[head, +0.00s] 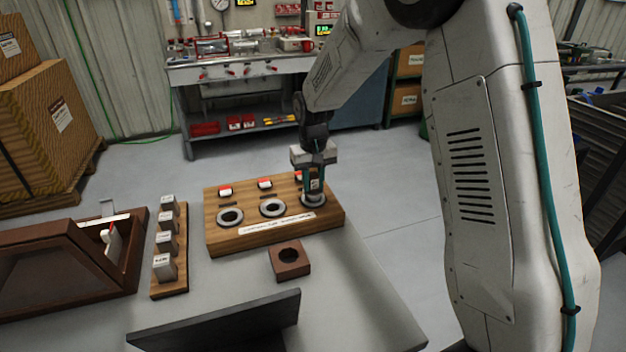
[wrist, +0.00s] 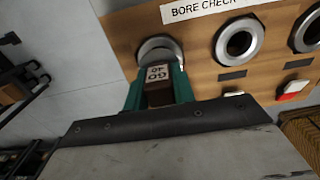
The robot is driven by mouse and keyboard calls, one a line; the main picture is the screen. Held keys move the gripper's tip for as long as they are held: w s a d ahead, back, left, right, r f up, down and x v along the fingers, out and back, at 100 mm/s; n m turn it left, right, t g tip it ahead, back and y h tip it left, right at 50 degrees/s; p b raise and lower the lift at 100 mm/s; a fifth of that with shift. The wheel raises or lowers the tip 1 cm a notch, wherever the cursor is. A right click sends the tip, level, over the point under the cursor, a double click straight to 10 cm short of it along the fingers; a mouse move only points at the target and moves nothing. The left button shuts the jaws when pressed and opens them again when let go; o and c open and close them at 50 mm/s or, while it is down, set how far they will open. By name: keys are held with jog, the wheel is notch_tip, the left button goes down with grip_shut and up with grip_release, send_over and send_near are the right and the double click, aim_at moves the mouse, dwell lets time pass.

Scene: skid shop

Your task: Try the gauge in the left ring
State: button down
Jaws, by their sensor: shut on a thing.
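The wooden bore-check board (head: 225,243) stands on the table with three steel rings in a row. In the head view the left ring (head: 230,217) and the middle ring (head: 272,208) are empty. My gripper (head: 314,190) is over the right ring (head: 313,200), pointing down. It is shut on a gauge marked GO 40 (wrist: 157,74), seen between the green fingers in the wrist view. The gauge's lower end is hidden, so I cannot tell whether it sits in the right ring or just above it.
A brown block with a round hole (head: 302,268) lies in front of the board. A rack (head: 170,291) of several grey labelled blocks and a brown lidded case (head: 70,262) stand at left. A dark panel (head: 220,322) is at the front. Small red-and-white markers (head: 265,184) sit behind the rings.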

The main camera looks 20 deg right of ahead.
jog(key=shift+f, duration=1.1)
dwell(0.5)
dwell(0.7)
jog(key=shift+r, duration=4.5)
